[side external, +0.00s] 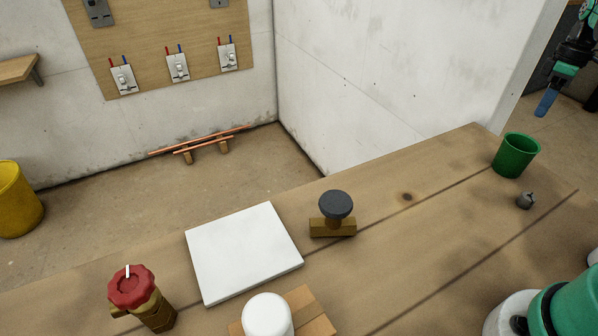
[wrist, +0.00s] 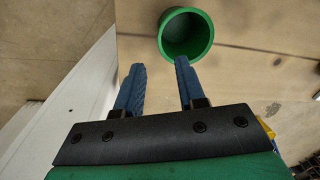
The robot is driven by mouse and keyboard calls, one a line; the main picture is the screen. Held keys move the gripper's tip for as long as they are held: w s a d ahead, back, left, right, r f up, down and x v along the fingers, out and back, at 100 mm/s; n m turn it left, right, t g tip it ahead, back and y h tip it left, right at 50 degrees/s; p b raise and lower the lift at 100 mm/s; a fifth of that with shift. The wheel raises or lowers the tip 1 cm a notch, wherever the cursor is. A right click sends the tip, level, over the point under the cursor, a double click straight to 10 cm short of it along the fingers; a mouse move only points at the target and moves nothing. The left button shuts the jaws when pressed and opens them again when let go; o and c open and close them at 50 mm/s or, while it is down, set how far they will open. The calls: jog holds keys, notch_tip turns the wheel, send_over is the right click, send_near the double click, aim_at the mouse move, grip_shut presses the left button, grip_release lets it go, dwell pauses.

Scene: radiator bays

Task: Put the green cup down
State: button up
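The green cup (side external: 516,155) stands upright on the wooden bench (side external: 420,240), near its far right edge, with its mouth up. In the wrist view the cup (wrist: 187,35) shows at the top, just past the tip of the right finger, and I look into its empty inside. My gripper (wrist: 158,64) is open with nothing between its blue fingers. In the side view my gripper (side external: 546,103) shows at the upper right, apart from the cup; only one finger is clear there.
A small grey fitting (side external: 526,201) lies close to the cup. A dark-knobbed brass valve (side external: 335,210), a white slab (side external: 243,252), a red-knobbed valve (side external: 133,290) and a white cap (side external: 267,316) sit farther left. A white wall (side external: 400,75) rises behind the bench. The bench between dark-knobbed valve and cup is clear.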

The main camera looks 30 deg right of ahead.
jog(key=w+a+r+m+t+h, duration=0.1)
jog(key=w+a+r, duration=0.15)
jog(key=a, duration=0.45)
jog(key=w+a+r+t+h, duration=0.1)
jog(key=w+a+r+t, duration=0.15)
jog(key=a, duration=0.55)
jog(key=s+a+f+m+t, duration=0.1)
jog(key=s+a+t, duration=0.1)
jog(key=a, duration=0.6)
jog(key=s+a+f+m+t+y, duration=0.1)
jog(key=s+a+f+t, duration=0.1)
jog(key=a, duration=0.7)
jog(key=shift+s+f+m, duration=0.3)
jog(key=shift+s, duration=0.45)
